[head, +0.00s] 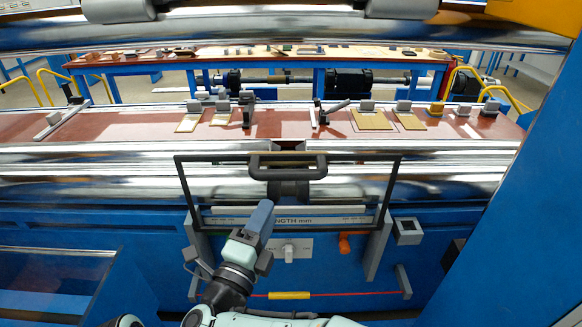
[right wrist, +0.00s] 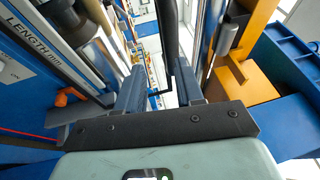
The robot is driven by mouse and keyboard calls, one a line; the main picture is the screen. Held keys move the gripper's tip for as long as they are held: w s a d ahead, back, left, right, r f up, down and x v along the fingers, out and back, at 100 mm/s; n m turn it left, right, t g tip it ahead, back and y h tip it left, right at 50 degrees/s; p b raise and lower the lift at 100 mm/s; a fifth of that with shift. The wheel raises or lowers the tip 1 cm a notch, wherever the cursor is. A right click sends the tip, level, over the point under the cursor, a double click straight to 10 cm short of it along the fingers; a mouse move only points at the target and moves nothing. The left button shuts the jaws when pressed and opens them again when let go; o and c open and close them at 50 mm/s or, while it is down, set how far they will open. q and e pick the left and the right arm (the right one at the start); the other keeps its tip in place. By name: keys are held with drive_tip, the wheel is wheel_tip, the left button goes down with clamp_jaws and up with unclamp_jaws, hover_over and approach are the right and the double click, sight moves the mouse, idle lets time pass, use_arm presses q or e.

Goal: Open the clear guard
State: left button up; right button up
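The clear guard is a see-through panel in a dark frame (head: 181,185), hanging in front of the rollers and the length scale in the head view. Its top edge is wider in the picture than its bottom edge. A dark handle (head: 288,159) is at the middle of its top bar. My right gripper (head: 264,207) is below the handle, in front of the panel, pointing up. In the right wrist view its two blue-grey fingers (right wrist: 160,85) stand apart with nothing clearly between them. A dark bar (right wrist: 168,40) lies beyond the fingertips. My left gripper is not visible.
Behind the guard lie shiny rollers (head: 100,160) and a brown bench (head: 285,125) with small parts. An orange knob (head: 345,243) and a white switch plate (head: 289,250) sit below the guard. A blue column (head: 525,190) stands at the right. A red line (head: 340,294) runs low across the front.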

sight(290, 170)
drive_tip(key=w+d+r+m+p, duration=0.1)
drive_tip(key=w+d+r+p, duration=0.2)
drive_tip(key=w, duration=0.8)
drive_tip(key=shift+d+r+h, duration=0.3)
drive_tip(key=shift+d+r, duration=0.15)
drive_tip(key=shift+d, duration=0.65)
clamp_jaws()
